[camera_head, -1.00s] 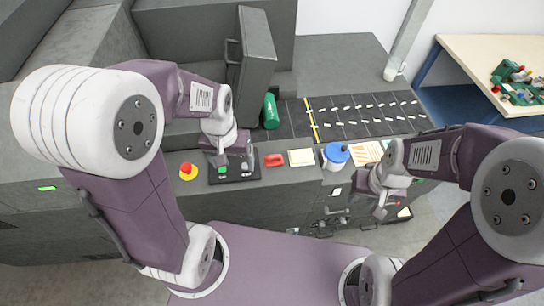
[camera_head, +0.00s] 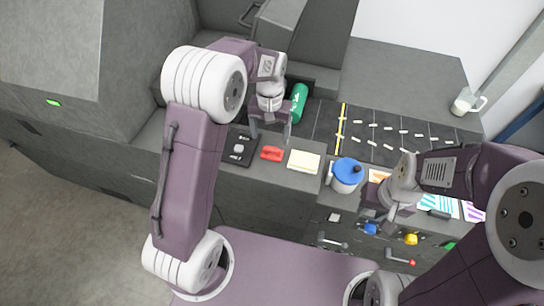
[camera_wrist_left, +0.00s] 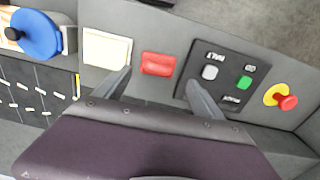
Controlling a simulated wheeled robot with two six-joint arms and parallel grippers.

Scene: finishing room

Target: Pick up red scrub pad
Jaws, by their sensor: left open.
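The red scrub pad (camera_head: 271,153) lies on the grey ledge between the black button panel (camera_head: 238,150) and a cream pad (camera_head: 303,161). My left gripper (camera_head: 270,138) is open and empty, just behind and above the red pad in the head view. In the left wrist view the red scrub pad (camera_wrist_left: 158,64) lies beyond the gap between the spread fingertips of my left gripper (camera_wrist_left: 158,84). My right gripper (camera_head: 378,215) hangs in front of the cabinet to the right, away from the pad; its finger opening is too small to tell.
A blue-lidded container (camera_head: 347,174) stands right of the cream pad (camera_wrist_left: 107,48). A green bottle (camera_head: 298,102) lies behind the ledge. A yellow-and-red emergency button (camera_wrist_left: 280,96) is beyond the button panel in the wrist view. A white mug (camera_head: 466,102) stands at the far right.

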